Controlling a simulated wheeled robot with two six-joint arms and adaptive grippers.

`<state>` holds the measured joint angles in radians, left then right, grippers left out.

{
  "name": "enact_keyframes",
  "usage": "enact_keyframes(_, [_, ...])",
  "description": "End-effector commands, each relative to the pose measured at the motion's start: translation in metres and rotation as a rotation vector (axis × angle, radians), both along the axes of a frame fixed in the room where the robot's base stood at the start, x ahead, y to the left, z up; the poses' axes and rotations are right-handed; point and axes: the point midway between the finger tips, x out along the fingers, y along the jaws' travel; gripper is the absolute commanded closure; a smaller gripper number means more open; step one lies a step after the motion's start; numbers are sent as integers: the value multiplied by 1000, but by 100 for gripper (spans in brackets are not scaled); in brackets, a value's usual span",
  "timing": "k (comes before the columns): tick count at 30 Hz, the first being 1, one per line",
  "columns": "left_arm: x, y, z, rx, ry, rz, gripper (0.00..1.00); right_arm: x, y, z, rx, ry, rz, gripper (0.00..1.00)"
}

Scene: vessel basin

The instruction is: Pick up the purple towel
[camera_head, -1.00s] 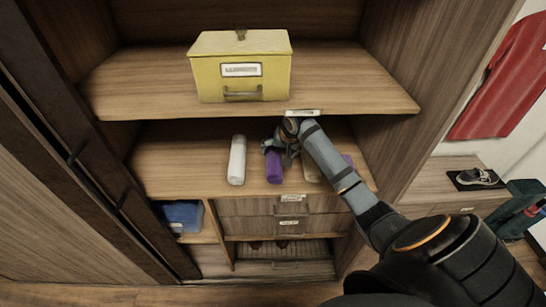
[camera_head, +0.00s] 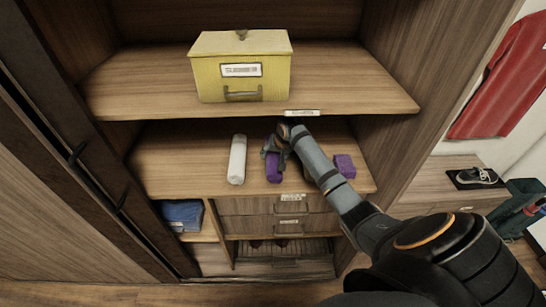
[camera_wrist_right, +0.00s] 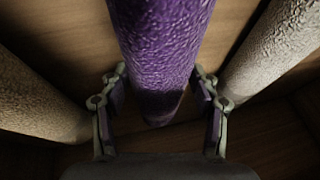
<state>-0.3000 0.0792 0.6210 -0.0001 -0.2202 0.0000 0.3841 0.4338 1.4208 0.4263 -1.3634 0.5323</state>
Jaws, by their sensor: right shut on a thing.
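A rolled purple towel (camera_head: 274,170) lies on the middle shelf in the head view. My right gripper (camera_head: 276,150) is over its far part, reaching in from the right. In the right wrist view the purple towel (camera_wrist_right: 162,45) runs between the two fingers of my right gripper (camera_wrist_right: 160,105), which is shut on it. My left gripper is not in view.
A white rolled towel (camera_head: 237,160) lies left of the held one. A beige towel, mostly hidden by my forearm, lies to its right. The upper shelf (camera_head: 350,85) with a yellow box (camera_head: 240,70) overhangs. Drawers (camera_head: 270,207) are below; cabinet walls stand at both sides.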

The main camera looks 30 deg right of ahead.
Motion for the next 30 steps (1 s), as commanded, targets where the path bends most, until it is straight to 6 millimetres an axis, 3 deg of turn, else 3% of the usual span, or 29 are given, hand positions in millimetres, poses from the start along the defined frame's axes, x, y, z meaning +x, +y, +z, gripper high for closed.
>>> enact_keyframes(3, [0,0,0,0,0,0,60,0,0,0,-1,-1,0,73])
enact_keyframes(11, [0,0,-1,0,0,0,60,0,0,3,0,-2,0,73])
enact_keyframes(19, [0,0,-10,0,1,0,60,1,-1,34,-2,-5,1,73])
enact_keyframes(26, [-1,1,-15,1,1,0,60,-41,24,33,-4,0,3,73])
enact_keyframes(30, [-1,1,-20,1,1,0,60,-76,47,32,-2,1,6,73])
